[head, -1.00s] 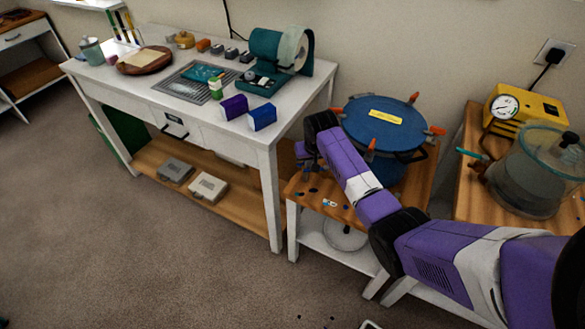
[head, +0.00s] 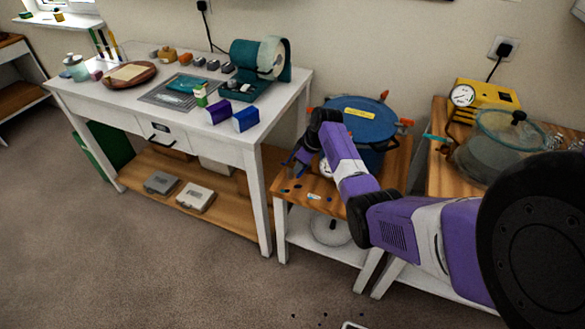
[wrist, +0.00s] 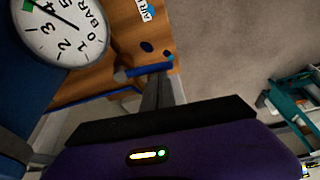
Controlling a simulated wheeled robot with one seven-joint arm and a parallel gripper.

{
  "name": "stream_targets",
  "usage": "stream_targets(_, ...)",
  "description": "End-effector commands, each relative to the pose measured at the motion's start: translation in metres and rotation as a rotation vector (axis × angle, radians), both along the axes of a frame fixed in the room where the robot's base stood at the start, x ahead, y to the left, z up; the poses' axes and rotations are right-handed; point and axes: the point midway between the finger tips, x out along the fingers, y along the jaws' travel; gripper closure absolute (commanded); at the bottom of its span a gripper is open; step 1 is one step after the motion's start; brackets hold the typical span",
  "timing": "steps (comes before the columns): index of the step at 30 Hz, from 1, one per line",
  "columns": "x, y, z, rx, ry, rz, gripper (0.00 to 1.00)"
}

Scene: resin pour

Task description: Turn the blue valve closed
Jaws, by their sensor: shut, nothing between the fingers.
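A blue lever (wrist: 147,70), which looks like the blue valve's handle, lies across the wooden stand in the wrist view. My gripper (wrist: 158,84) is shut and empty, its fingertips right at the lever; I cannot tell whether they touch it. In the head view my gripper (head: 298,158) is low beside the blue pressure pot (head: 365,128), on its left front side. The arm hides most of the valve there. The pot's white gauge (wrist: 65,30) shows large in the wrist view, with numbers and a needle.
The pot stands on a small wooden-topped stand (head: 290,186) with a label and dark spots. A white workbench (head: 110,102) with tools is at left. A glass chamber (head: 490,150) with a teal handle (head: 436,138) and a yellow pump (head: 487,94) stand at right.

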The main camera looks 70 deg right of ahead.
Motion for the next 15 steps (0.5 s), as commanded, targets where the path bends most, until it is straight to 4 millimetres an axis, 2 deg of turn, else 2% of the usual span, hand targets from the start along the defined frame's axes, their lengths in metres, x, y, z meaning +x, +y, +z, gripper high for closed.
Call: stream_targets(15, -0.0054, 0.0018, -0.0002, 0.0, 0.001, -0.002, 1.0)
